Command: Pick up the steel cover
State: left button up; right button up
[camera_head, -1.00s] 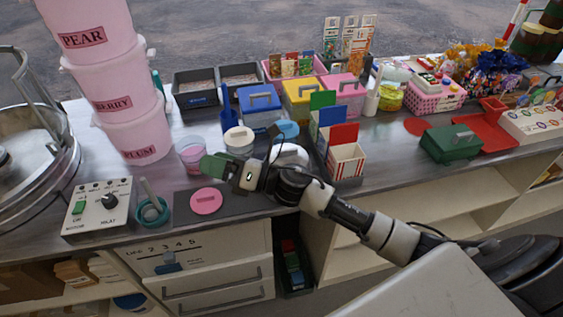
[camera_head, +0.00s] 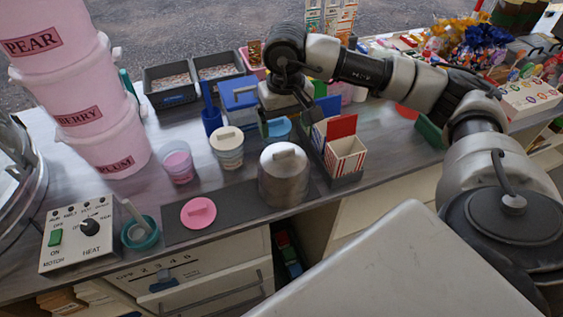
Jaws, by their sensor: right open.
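My right gripper (camera_head: 284,117) is open, pointing down above and beyond the canister, apart from the cover. Its fingertips are partly lost against the blue items behind. My left gripper is not in view.
A pink lid (camera_head: 198,212) lies on the mat (camera_head: 238,204). A cream-lidded tub (camera_head: 228,152) and a pink cup (camera_head: 178,164) stand left of the canister. Striped boxes (camera_head: 345,158) stand close on its right. Pink buckets (camera_head: 85,112) are stacked at left.

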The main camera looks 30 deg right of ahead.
aim_at(284, 151)
notch_tip(284, 151, down, 3)
jog(key=shift+f, duration=0.1)
jog(key=f+p, duration=0.1)
jog(key=f, duration=0.1)
jog(key=f+p, duration=0.1)
jog(key=f, duration=0.1)
jog(key=shift+s+a+f+p, duration=0.1)
jog(key=shift+a+f+p, duration=0.1)
jog(key=shift+f+p, duration=0.2)
jog(key=shift+f, duration=0.25)
jog(key=c, duration=1.4)
jog(key=shift+r, duration=0.1)
jog(key=shift+c, duration=0.2)
